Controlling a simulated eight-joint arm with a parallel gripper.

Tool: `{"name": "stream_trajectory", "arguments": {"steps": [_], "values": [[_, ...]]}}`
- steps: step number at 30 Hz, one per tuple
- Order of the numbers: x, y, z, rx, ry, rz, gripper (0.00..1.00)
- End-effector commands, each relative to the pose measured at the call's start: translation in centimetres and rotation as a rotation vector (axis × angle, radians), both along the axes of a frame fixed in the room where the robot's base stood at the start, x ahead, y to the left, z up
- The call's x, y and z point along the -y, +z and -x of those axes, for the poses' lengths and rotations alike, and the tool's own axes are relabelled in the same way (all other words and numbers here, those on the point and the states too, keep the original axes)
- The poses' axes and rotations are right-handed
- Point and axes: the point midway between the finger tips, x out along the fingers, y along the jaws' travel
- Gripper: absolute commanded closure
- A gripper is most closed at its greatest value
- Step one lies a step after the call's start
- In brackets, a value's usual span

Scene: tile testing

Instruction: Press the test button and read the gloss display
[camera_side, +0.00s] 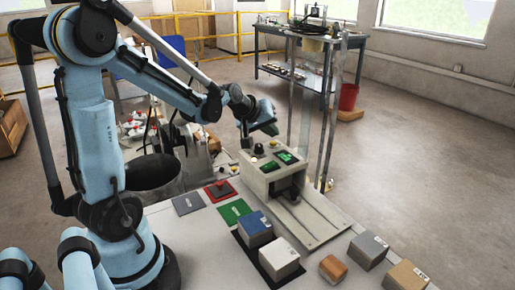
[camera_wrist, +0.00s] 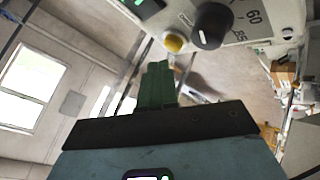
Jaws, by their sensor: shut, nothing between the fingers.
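The gloss tester (camera_side: 262,180) is a beige box on the bench with two lit green displays (camera_side: 287,157) on its sloped top. Their readings are too small to make out. In the wrist view, a round yellow button (camera_wrist: 174,43) sits beside a black knob (camera_wrist: 211,26) on the panel. My gripper (camera_side: 269,129) is above the back of the tester. Its green fingers (camera_wrist: 158,68) are shut and empty, with the tips just below the yellow button in the wrist picture. I cannot tell whether they touch it. A display edge (camera_wrist: 148,4) shows at the top.
Blue (camera_side: 255,229) and white (camera_side: 279,259) blocks stand on a black mat before the tester. Grey (camera_side: 368,251), orange (camera_side: 333,268) and tan (camera_side: 407,276) blocks stand to the right. Grey (camera_side: 187,204), red (camera_side: 220,191) and green (camera_side: 235,212) pads lie to the left.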

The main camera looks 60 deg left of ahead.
Motion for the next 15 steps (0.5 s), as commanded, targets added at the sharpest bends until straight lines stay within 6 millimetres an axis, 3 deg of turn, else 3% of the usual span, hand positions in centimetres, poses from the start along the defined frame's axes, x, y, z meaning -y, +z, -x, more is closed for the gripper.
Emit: {"name": "stream_trajectory", "arguments": {"steps": [8, 15], "values": [[0.0, 0.1, 0.0, 0.0, 0.0, 0.0, 1.0], [0.0, 2.1, 0.0, 0.0, 0.0, 0.0, 1.0]]}}
